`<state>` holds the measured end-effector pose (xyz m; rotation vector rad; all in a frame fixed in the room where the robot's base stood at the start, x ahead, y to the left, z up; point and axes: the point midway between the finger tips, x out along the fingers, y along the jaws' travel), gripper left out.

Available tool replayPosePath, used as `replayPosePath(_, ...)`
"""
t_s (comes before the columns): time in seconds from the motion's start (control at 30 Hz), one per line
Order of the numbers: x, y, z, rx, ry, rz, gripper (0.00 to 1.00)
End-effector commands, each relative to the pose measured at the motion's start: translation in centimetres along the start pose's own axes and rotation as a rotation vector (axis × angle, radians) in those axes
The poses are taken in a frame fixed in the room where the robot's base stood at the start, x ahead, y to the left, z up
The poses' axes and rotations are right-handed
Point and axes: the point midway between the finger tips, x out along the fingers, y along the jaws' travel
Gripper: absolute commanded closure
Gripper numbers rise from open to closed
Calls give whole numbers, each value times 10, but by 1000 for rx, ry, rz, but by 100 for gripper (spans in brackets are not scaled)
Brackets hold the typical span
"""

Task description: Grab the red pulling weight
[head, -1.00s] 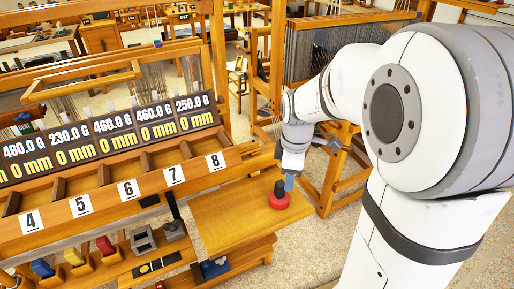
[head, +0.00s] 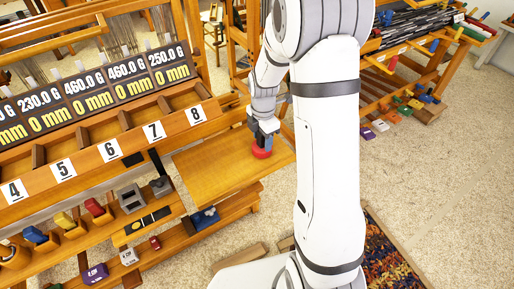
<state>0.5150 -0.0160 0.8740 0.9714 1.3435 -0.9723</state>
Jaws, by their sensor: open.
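The red pulling weight (head: 262,150) sits on the wooden side shelf of the loom, near its right end. It is a round red piece, and its upper part is hidden by my gripper. My gripper (head: 264,139) is directly above it, pointing down, with the fingers at or around its top. The jaws are open. At this size I cannot tell whether the fingers touch the weight.
The wooden shelf (head: 205,172) is otherwise bare. To its left is a numbered wooden rack (head: 85,165) with weight and millimetre displays above. A lower shelf holds several coloured blocks.

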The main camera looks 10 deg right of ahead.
Motion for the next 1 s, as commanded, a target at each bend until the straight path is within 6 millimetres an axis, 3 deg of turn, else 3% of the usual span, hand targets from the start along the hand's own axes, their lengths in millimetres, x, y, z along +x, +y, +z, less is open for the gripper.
replayPosePath(0.33, 8, 0, 1, 2, 0, 1, 50)
replayPosePath(0.9, 8, -1, 1, 3, 0, -1, 97)
replayPosePath(1.0, 9, -1, 1, 3, 0, -2, 100)
